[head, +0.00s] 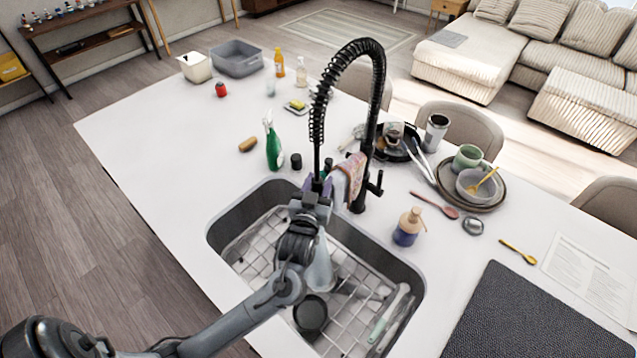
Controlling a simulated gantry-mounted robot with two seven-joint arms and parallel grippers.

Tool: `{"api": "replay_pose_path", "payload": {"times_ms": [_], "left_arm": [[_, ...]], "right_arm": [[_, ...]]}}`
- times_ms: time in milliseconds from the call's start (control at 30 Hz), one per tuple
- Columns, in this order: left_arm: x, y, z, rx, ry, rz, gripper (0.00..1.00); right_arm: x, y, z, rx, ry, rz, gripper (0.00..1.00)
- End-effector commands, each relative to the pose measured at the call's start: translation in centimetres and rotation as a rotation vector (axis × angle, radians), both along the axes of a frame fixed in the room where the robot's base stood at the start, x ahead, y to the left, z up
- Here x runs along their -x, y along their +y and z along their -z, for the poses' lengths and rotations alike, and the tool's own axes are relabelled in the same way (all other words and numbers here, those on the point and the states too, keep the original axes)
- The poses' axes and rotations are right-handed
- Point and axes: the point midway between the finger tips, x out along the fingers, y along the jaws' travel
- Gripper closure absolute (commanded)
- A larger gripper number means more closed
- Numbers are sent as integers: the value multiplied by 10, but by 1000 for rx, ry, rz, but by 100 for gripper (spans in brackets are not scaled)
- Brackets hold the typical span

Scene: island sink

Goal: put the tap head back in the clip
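The black spring tap (372,130) stands behind the sink, its coil arching over to the left. Its thin dark hose (317,155) drops straight down to my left gripper (318,184). The tap head at the hose's lower end is mostly hidden by the gripper. The gripper is at the hose end, above the sink's back edge, with purplish parts beside it. I cannot make out whether its fingers are closed on the head. The clip is not clear; a patterned cloth (352,174) hangs between the hose and the tap column. My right gripper is not in view.
The sink (232,226) holds a rack, a dark cup (311,315) and a brush. A green spray bottle (274,150) stands left of the tap, a soap bottle (408,228) right. Plates and bowls (470,190) lie further right.

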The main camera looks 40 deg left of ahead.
Motion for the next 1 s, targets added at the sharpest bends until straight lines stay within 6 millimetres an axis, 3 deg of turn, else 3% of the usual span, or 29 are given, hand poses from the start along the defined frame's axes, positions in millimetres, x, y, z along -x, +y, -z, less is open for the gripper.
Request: {"api": "replay_pose_path", "payload": {"times_ms": [100,467,667,1000], "left_arm": [[0,0,0,0,0,0,41],[0,0,-5,0,-1,0,41],[21,-10,-1,2,0,0,41],[76,-38,-1,4,0,0,41]], "right_arm": [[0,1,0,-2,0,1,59],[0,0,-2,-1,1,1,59],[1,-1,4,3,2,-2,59],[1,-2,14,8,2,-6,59]]}}
